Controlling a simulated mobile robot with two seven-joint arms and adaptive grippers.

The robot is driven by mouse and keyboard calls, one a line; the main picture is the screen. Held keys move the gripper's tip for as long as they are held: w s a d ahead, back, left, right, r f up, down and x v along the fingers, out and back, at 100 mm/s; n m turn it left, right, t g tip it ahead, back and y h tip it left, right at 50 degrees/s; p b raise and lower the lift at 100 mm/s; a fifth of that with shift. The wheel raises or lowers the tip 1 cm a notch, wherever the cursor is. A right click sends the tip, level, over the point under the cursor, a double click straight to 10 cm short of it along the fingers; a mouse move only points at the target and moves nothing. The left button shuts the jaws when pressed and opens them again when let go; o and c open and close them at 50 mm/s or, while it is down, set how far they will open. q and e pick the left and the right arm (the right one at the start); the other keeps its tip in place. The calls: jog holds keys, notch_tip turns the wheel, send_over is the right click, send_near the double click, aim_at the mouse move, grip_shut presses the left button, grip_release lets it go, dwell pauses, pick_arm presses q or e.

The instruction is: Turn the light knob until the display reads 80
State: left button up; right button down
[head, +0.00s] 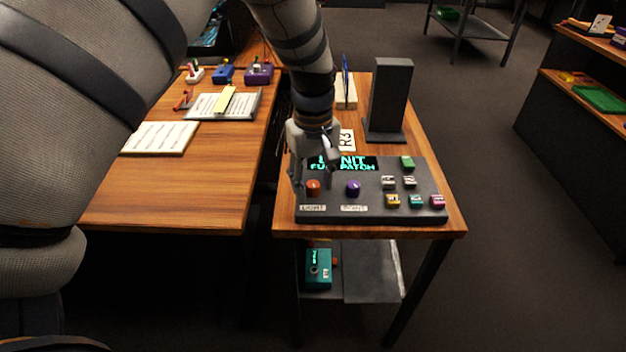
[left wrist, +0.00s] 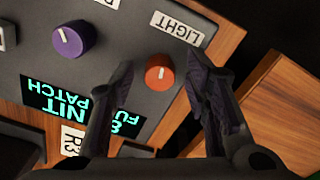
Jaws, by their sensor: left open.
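The orange light knob (head: 313,187) sits at the left of the dark control panel (head: 370,215), above a white LIGHT label (head: 312,208). In the left wrist view the knob (left wrist: 160,71) lies between the tips of my open left gripper (left wrist: 163,80), with a gap on each side. In the head view my left gripper (head: 313,180) is over the panel's left end. My right gripper is not in view.
A purple knob (head: 353,188) stands right of the light knob. Several coloured buttons (head: 415,200) fill the panel's right side. A dark upright block (head: 390,100) stands behind the panel. A wooden desk (head: 200,190) with papers is to the left, across a narrow gap.

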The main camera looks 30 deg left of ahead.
aim_at(313, 184)
pick_arm(q)
notch_tip(313, 184, up, 12)
dwell(0.3)
